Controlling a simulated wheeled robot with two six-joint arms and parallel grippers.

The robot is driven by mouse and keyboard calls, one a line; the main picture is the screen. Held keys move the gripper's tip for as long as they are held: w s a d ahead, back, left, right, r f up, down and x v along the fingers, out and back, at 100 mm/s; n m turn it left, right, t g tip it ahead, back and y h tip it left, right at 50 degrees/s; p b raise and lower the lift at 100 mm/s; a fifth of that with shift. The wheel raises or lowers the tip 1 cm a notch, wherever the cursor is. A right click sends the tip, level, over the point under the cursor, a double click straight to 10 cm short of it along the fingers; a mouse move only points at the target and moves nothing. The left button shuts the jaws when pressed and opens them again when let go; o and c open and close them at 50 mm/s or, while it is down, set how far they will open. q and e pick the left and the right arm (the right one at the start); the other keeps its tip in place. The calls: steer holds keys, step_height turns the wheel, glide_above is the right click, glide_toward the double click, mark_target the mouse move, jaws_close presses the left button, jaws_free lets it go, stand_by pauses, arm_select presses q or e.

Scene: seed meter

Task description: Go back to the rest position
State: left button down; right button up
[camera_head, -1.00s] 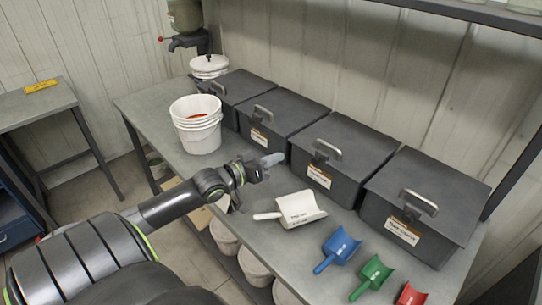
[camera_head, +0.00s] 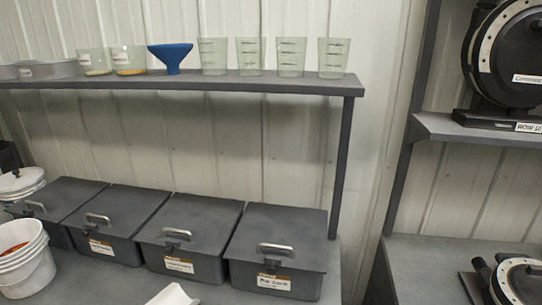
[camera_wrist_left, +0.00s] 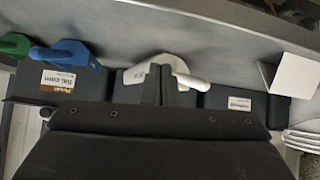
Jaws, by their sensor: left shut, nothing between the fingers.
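My left gripper (camera_wrist_left: 166,78) shows in the left wrist view with its fingers together and nothing between them. A white scoop (camera_wrist_left: 192,82) shows just behind the fingertips in that view; the gap between them is hard to judge. A blue scoop (camera_wrist_left: 72,55) and a green scoop (camera_wrist_left: 14,44) are to the left there. In the head view neither of my grippers shows, and only a corner of the white scoop (camera_head: 172,295) is visible at the bottom edge.
Dark lidded bins (camera_head: 275,248) line the bench against the wall, with white buckets (camera_head: 24,262) at left. A shelf (camera_head: 240,84) above holds clear cups (camera_head: 288,57) and a blue funnel (camera_head: 171,57). A rack with round black meters (camera_head: 510,55) stands at right.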

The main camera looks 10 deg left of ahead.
arm_select(q)
steer(key=s+d+f+g+y, duration=0.25)
steer(key=s+g, duration=0.35)
steer(key=s, duration=0.8)
step_height(320, 180, down, 26)
steer(key=a+g+h+b, duration=0.1)
steer(key=s+d+f+g, duration=0.1)
steer(key=s+f, duration=1.4)
steer(key=f, duration=0.1)
steer(key=shift+b, duration=0.45)
arm_select(e)
steer(key=shift+d+f, duration=0.15)
steer(key=shift+f, duration=0.8)
arm_select(q)
steer(key=shift+d+h, duration=0.1)
steer(key=shift+h, duration=0.15)
